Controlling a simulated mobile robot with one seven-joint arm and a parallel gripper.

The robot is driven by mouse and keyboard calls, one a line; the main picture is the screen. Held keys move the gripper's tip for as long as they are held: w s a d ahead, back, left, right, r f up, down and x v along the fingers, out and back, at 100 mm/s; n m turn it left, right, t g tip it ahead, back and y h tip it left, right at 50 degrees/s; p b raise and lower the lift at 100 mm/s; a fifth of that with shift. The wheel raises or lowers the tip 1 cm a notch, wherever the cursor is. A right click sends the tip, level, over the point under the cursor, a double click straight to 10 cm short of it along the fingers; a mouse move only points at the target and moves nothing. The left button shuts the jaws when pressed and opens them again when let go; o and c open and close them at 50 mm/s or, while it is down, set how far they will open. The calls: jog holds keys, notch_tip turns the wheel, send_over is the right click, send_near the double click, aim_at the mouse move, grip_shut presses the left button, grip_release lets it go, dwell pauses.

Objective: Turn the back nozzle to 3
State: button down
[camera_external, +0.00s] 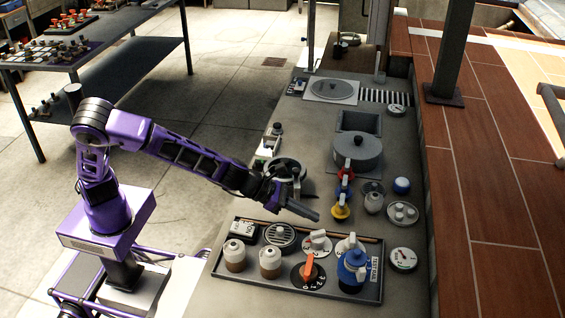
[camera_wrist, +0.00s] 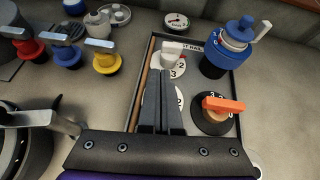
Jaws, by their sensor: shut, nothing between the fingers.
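A tray (camera_external: 225,268) holds several dials. A white-handled nozzle (camera_external: 350,243) is at its back right, partly behind a blue-topped vessel (camera_external: 353,268). In the wrist view this white handle (camera_wrist: 173,50) stands on a white dial showing 2 and 3; its exact setting is unclear. A second white-handled dial (camera_external: 317,242) is left of it; in the wrist view my fingers hide most of this white dial (camera_wrist: 179,98). An orange-handled nozzle (camera_external: 309,268) on a black dial is at the front. My gripper (camera_external: 317,217) is shut and empty, above the tray's back edge.
Red, blue and yellow valves (camera_external: 341,208) stand behind the tray. A round gauge (camera_external: 403,258) lies to its right. Two jars (camera_external: 270,262) and a round grille (camera_external: 280,235) fill the tray's left side. A grey pot (camera_external: 358,151) is farther back.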

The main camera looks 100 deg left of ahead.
send_near(352, 243)
jog(key=w+a+f, duration=0.4)
jog(key=shift+w+a+f, duration=0.25)
jog(key=shift+f, duration=0.1)
jog(key=shift+w+a+m+h+p, duration=0.15)
jog(key=shift+a+m+h+p, duration=0.25)
jog(key=shift+m+h, duration=0.65)
jog(key=m+h, duration=0.1)
jog(key=a+m+h, duration=0.1)
jog(key=shift+w+m+g+h, duration=0.3)
jog(key=shift+m+h, duration=0.05)
jog(key=m+h, duration=0.1)
jog(key=w+m+g+h, duration=0.1)
jog(key=m+h, duration=0.1)
jog(key=shift+a+f+m+g, duration=0.1)
jog(key=shift+a+m+g, duration=0.2)
jog(key=shift+a, duration=0.1)
jog(key=shift+w+a, duration=0.1)
jog(key=shift+w, duration=0.65)
jog(key=shift+w+b, duration=0.15)
jog(key=shift+b, duration=0.15)
